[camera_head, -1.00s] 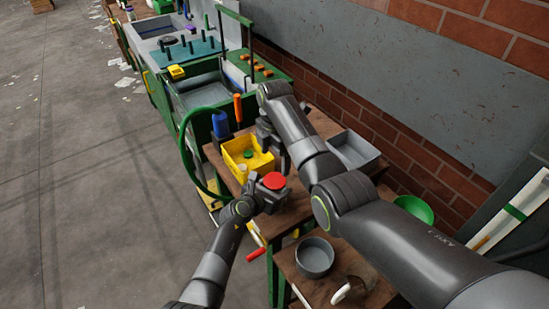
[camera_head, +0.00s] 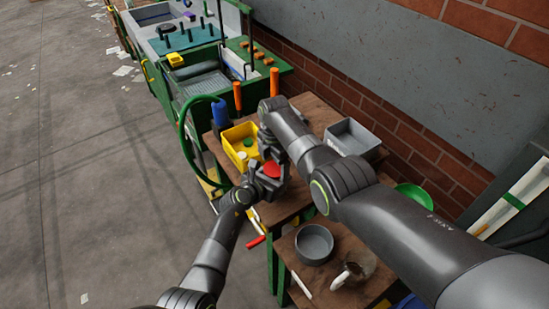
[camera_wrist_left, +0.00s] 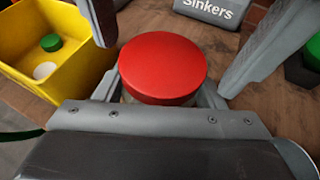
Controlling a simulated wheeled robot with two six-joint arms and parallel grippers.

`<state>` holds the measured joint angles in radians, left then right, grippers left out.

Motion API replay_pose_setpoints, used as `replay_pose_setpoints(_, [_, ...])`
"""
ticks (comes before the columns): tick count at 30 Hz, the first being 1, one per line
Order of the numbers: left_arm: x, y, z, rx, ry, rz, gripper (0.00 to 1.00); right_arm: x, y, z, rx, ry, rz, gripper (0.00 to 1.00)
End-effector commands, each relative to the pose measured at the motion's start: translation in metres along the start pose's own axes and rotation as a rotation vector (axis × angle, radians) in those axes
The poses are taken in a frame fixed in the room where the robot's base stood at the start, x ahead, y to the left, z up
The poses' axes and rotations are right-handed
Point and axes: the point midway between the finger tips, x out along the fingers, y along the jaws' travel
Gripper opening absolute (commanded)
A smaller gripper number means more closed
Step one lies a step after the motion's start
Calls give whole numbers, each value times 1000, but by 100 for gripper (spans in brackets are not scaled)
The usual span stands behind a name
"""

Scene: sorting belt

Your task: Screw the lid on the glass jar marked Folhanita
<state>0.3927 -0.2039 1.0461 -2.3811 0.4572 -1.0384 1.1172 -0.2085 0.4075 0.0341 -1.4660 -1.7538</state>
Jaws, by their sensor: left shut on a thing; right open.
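A red lid (camera_head: 271,169) sits on a jar at the near left part of the wooden table. In the left wrist view the red lid (camera_wrist_left: 163,70) is large and central, with a thin strip of the jar (camera_wrist_left: 128,97) under it. The jar's marking is hidden. My left gripper (camera_head: 264,182) is shut on the jar below the lid. My right gripper (camera_head: 272,153) is open just above and behind the lid; its fingers (camera_wrist_left: 180,35) stand on either side of the lid. I cannot tell whether they touch it.
A yellow bin (camera_head: 228,158) with a green lid and a white one stands at left. A grey tray (camera_head: 350,138) is at the back right, and a container marked Sinkers (camera_wrist_left: 208,10) is beyond the lid. A grey bowl (camera_head: 314,244) is on the lower table.

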Motion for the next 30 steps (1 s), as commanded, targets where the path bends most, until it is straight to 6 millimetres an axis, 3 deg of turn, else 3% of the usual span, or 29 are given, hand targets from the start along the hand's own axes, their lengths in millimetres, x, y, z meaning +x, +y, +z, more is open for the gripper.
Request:
replay_pose_setpoints(10, [0, 0, 0, 0, 0, 0, 0, 1, 0, 0, 0, 0, 1, 81])
replay_pose_setpoints(21, [0, 0, 0, 0, 0, 0, 0, 1, 0, 0, 0, 0, 0, 33])
replay_pose_setpoints(30, [0, 0, 0, 0, 0, 0, 0, 1, 0, 0, 5, 0, 1, 31])
